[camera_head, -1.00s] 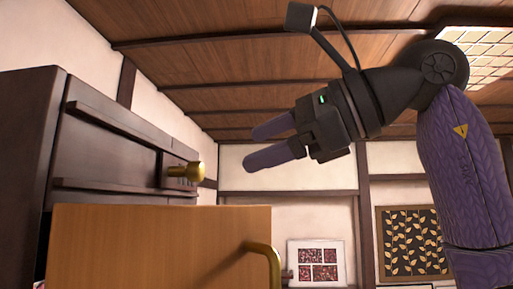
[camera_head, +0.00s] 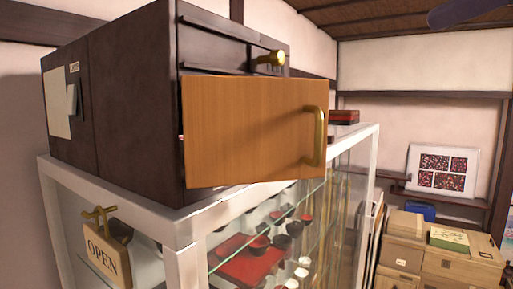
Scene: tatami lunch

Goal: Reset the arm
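A purple rounded part of my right arm (camera_head: 468,10), probably a finger of the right gripper, shows at the top right edge. The rest of that arm is out of frame, so whether its gripper is open or shut is hidden. It appears apart from the other things in view. My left gripper is not in view.
A dark wooden cabinet (camera_head: 130,100) stands on a glass display case (camera_head: 195,232) holding bowls. Its light wooden door (camera_head: 245,130) stands open, with a brass handle (camera_head: 319,137). Cardboard boxes (camera_head: 405,225) are stacked at the lower right.

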